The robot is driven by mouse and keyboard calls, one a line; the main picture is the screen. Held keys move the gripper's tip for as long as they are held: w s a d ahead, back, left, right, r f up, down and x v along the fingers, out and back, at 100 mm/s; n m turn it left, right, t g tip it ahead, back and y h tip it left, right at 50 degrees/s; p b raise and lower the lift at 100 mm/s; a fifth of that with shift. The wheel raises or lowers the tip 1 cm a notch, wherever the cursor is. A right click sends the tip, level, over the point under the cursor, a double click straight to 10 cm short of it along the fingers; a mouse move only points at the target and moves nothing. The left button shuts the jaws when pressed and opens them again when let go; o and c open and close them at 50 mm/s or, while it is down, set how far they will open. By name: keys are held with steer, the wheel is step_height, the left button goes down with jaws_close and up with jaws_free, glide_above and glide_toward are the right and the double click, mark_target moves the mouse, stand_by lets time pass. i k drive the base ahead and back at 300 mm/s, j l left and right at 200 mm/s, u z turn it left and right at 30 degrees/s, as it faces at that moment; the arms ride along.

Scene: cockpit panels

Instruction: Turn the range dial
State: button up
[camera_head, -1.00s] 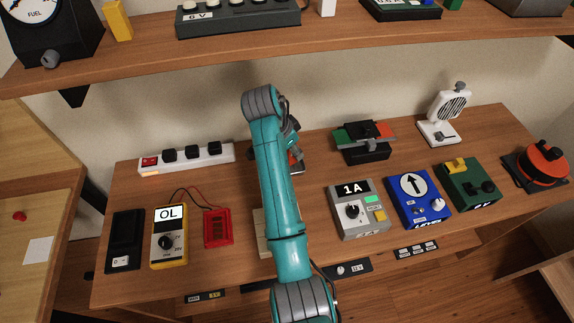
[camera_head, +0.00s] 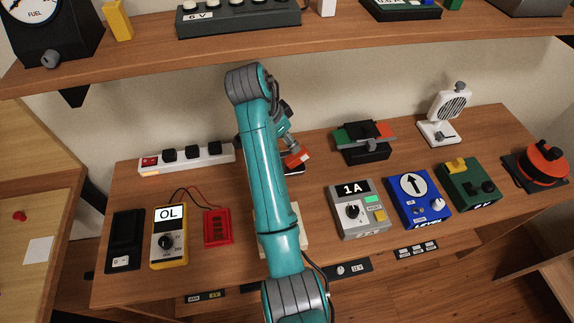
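A yellow multimeter (camera_head: 168,252) lies at the left of the table, its display reading "OL". Its round dark dial (camera_head: 166,242) sits below the display, with small range marks around it that are too small to read surely. My teal arm reaches over the table, right of the multimeter, with its wrist showing partly behind the upper link. No part of my arm touches the dial.
A black device (camera_head: 124,240) stands left of the multimeter. A red component (camera_head: 218,228) with leads lies right of it. A power strip (camera_head: 187,158) lies behind. A grey 1A box (camera_head: 357,210) and blue box (camera_head: 418,197) stand to the right. A shelf (camera_head: 320,38) overhangs the back.

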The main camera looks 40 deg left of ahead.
mark_target(164, 242)
steer(key=k, duration=1.5)
